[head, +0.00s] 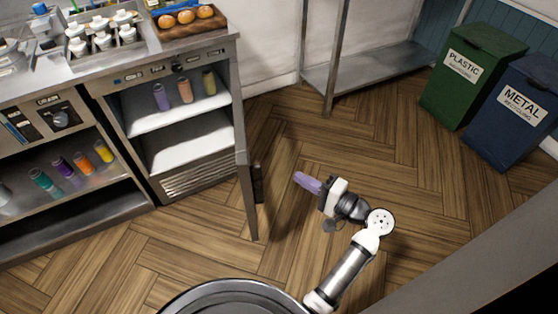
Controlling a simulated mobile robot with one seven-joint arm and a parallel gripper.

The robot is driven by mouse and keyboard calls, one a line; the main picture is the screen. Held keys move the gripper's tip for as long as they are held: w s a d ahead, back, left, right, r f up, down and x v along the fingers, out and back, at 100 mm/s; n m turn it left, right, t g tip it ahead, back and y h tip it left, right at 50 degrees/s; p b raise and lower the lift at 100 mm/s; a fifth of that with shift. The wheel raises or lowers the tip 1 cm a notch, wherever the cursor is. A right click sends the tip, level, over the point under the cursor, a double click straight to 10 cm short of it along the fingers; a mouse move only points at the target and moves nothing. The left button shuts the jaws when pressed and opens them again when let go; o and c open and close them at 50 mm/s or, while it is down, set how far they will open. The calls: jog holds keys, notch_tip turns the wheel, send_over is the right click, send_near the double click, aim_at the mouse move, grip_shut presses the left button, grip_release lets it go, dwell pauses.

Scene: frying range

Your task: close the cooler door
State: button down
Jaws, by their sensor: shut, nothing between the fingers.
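The cooler (190,127) is at the left under the steel counter, with its inside in plain view. Its door (247,200) stands wide open, swung out toward me and seen nearly edge-on. A dark handle (258,183) is on the door's right-facing side. My gripper (298,177) has purple fingers, shut and empty. It is to the right of the door, apart from it, pointing left toward the handle side. The door's inner face is mostly hidden by the steep angle.
Several bottles (185,90) stand on the cooler's upper shelf. An open shelf of bottles (70,175) is left of it. A steel rack (375,75), a green plastic bin (470,75) and a blue metal bin (515,115) stand at the right. The wood floor (290,135) between is clear.

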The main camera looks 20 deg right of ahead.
aim_at(260, 166)
jog(key=shift+s+a+p+x, duration=0.25)
jog(key=shift+a+p+x, duration=0.3)
jog(key=shift+x, duration=1.45)
jog(key=shift+s+a+p+x, duration=0.25)
jog(key=shift+p+x, duration=0.55)
jog(key=shift+x, duration=1.25)
jog(key=shift+s+a+p+x, duration=0.2)
jog(key=shift+a+p+x, duration=0.4)
jog(key=shift+x, duration=1.4)
